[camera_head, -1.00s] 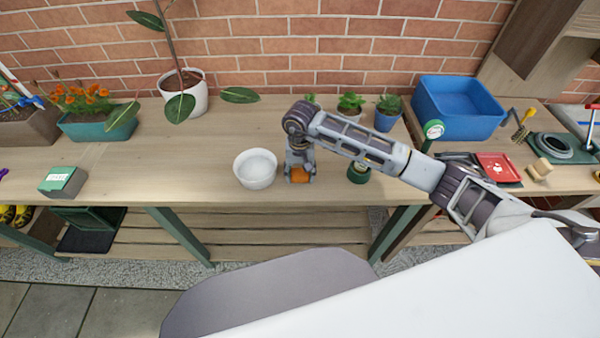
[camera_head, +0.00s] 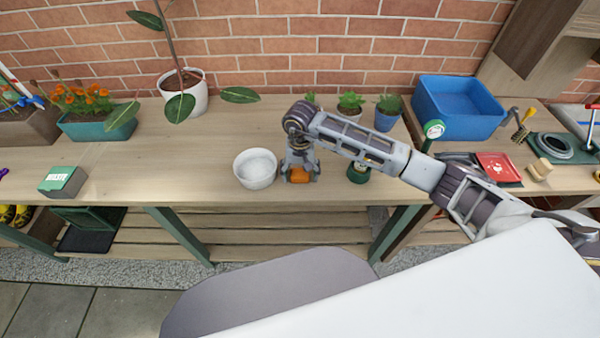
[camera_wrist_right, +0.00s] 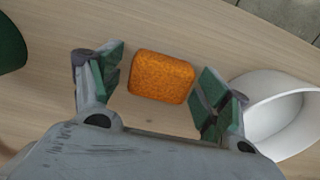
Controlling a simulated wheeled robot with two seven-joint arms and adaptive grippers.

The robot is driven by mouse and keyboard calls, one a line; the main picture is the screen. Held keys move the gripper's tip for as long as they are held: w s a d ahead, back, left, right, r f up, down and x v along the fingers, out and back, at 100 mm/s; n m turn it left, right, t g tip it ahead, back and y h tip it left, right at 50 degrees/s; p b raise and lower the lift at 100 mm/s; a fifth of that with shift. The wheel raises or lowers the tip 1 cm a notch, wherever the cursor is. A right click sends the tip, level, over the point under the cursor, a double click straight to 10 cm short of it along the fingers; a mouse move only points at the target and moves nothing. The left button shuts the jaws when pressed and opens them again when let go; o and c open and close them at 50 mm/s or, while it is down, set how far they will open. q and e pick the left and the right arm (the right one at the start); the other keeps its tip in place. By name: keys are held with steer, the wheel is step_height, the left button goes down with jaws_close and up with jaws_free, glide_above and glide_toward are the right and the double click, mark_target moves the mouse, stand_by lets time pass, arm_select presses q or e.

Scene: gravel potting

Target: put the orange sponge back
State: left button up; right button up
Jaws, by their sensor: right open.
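The orange sponge (camera_head: 299,174) lies on the wooden bench near its front edge, just right of a white bowl (camera_head: 255,169). My right gripper (camera_head: 300,172) points down over it. In the right wrist view the sponge (camera_wrist_right: 161,77) lies between the two open fingers of the gripper (camera_wrist_right: 163,85), with a gap on the left and a very narrow one on the right. The white bowl (camera_wrist_right: 272,121) stands close beside the right finger. My left gripper is not in view.
A dark green round object (camera_head: 358,172) stands right of the gripper, partly behind my arm. Small potted plants (camera_head: 387,112) and a blue bin (camera_head: 457,108) stand at the back right. A green and grey box (camera_head: 63,181) lies left. The bench between box and bowl is clear.

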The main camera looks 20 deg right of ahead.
mark_target(300, 172)
step_height(300, 172, up, 10)
steer(key=shift+b, duration=0.3)
step_height(300, 172, up, 2)
steer(key=shift+r, duration=0.1)
stand_by(0.8)
steer(key=shift+a, duration=0.1)
